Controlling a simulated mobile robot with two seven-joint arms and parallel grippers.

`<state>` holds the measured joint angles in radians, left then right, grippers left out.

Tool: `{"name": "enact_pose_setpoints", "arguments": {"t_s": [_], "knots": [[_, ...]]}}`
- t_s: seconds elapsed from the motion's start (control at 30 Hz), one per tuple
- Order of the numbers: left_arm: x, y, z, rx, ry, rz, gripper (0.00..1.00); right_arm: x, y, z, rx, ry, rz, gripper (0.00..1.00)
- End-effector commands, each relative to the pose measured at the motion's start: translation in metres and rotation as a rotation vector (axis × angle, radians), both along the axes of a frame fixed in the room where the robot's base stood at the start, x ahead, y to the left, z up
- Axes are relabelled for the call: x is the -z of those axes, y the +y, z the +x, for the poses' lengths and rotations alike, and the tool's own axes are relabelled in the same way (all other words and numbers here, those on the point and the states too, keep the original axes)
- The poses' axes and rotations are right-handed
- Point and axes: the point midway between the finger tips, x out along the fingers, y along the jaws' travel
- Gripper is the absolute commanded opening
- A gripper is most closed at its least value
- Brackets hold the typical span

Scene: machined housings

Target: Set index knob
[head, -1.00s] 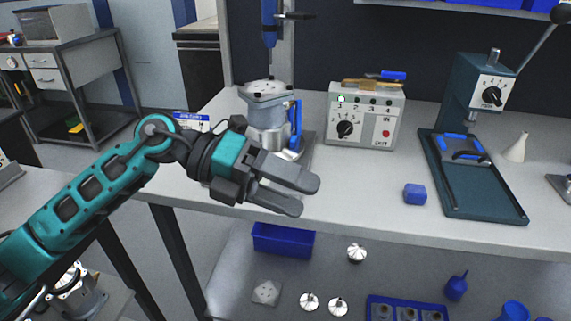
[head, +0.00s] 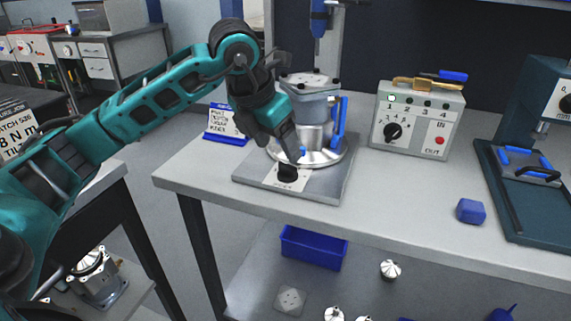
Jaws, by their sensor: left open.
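A black knob (head: 288,173) sits on a white label plate at the front of a grey base plate (head: 325,190). On that base stands a metal housing (head: 312,100) with a bolted top flange and blue clamp handles. My left gripper (head: 292,153) points down just above the black knob, in front of the housing. It is open, and its fingers partly cover the knob's top. I cannot tell whether they touch it. The setting on the label is too small to read. A second black knob (head: 393,131) is on the grey control box (head: 418,120). My right gripper is not in view.
A blue block (head: 470,211) lies on the bench (head: 400,190), right of the base. A green press stand (head: 530,190) is at the right. A blue sign (head: 226,124) stands behind my left forearm. The bench front between base and block is clear.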

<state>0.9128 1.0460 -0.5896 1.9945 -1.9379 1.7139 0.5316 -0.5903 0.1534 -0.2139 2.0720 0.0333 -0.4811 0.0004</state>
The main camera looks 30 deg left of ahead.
Motion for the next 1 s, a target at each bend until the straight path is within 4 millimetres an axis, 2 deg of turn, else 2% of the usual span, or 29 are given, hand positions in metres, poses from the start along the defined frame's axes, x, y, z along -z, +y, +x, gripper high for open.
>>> {"name": "enact_pose_setpoints", "arguments": {"t_s": [0.03,0.1,0.3,0.47,0.7,0.77,1.0], "knots": [[0.013,-0.001,0.003,-0.001,0.004,-0.001,0.72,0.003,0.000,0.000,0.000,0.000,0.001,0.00],[0.024,-0.002,0.009,-0.001,0.003,-0.001,0.72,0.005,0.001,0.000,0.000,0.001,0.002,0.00],[0.047,-0.003,0.019,0.001,0.000,-0.002,0.72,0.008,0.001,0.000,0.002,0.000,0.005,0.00],[0.054,-0.004,0.022,0.000,0.000,-0.001,0.72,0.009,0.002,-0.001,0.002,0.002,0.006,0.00],[0.054,-0.004,0.022,0.001,-0.001,-0.001,0.72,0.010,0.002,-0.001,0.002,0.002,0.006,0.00],[0.054,-0.004,0.022,0.001,-0.001,-0.001,0.69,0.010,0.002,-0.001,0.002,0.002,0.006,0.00],[0.054,-0.004,0.022,0.000,-0.001,-0.001,0.46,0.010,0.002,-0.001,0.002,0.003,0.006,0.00]]}}
